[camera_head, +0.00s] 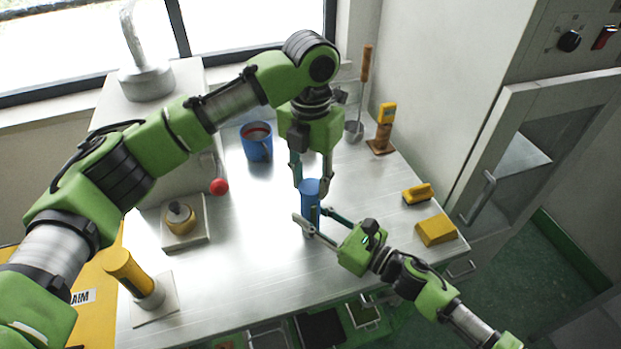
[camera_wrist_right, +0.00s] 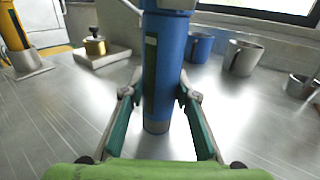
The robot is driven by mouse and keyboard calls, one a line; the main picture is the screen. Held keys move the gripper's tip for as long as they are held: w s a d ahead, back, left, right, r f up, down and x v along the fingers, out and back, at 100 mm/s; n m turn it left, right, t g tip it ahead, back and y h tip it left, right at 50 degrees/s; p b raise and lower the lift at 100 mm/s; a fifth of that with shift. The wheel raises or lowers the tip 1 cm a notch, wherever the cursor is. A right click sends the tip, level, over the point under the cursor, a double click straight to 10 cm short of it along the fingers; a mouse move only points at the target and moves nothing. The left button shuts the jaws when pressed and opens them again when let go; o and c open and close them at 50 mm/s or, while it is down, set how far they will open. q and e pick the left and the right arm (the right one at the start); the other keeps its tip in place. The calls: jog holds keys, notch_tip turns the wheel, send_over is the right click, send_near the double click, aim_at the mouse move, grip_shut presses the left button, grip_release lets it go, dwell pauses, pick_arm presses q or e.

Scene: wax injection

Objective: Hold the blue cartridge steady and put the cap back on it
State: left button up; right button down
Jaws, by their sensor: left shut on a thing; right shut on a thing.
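The blue cartridge (camera_head: 310,213) stands upright on the metal table. In the right wrist view the cartridge (camera_wrist_right: 165,75) fills the middle, with a dark strip down its side. My right gripper (camera_head: 311,217) comes in low from the right and is shut around its body; its fingers show on both sides in the wrist view (camera_wrist_right: 160,95). My left gripper (camera_head: 312,186) points down from above, its fingers on both sides of the blue top, shut on the cap (camera_head: 310,185). A paler band shows at the upper edge of the wrist view. I cannot tell whether the cap is fully seated.
A blue mug (camera_head: 257,147) and a ladle (camera_head: 354,130) stand behind. A brass pot (camera_head: 180,218) on a plate and a yellow cylinder (camera_head: 130,270) are at left. Yellow blocks (camera_head: 436,230) lie at right. The table around the cartridge is clear.

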pick_arm(q)
jog(key=shift+w+r+m, duration=0.1)
jog(key=shift+m, duration=1.1)
jog(key=o, duration=0.8)
jog(key=shift+r, duration=2.2)
